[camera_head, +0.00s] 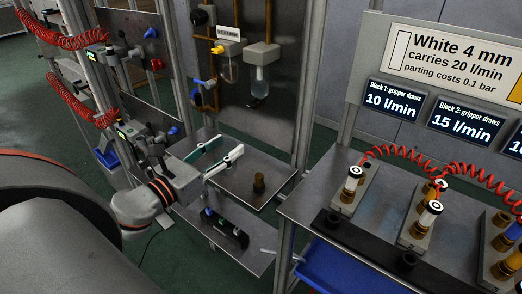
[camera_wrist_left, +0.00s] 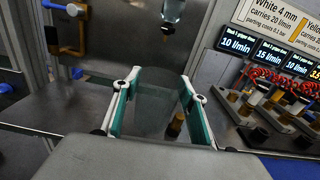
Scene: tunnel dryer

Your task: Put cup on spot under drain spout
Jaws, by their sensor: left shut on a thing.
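My left gripper (camera_head: 223,154) reaches in over the grey metal shelf (camera_head: 240,174) with its teal-lined fingers. In the left wrist view the gripper (camera_wrist_left: 163,84) is shut on a clear, see-through cup (camera_wrist_left: 150,106), which stands between the two fingers. The cup is hard to make out in the head view. A clear filter bowl (camera_head: 260,80) with a dark lower end hangs on the panel, beyond and above the gripper; its lower end (camera_wrist_left: 170,20) also shows at the top of the wrist view. No marked spot can be made out. My right gripper is out of view.
A short brass post (camera_head: 259,184) stands on the shelf to the right of the fingers. A lower shelf (camera_head: 232,240) holds a dark device. To the right, a bench (camera_head: 312,209) carries valve blocks with red coiled hoses (camera_head: 400,153). The shelf around the post is clear.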

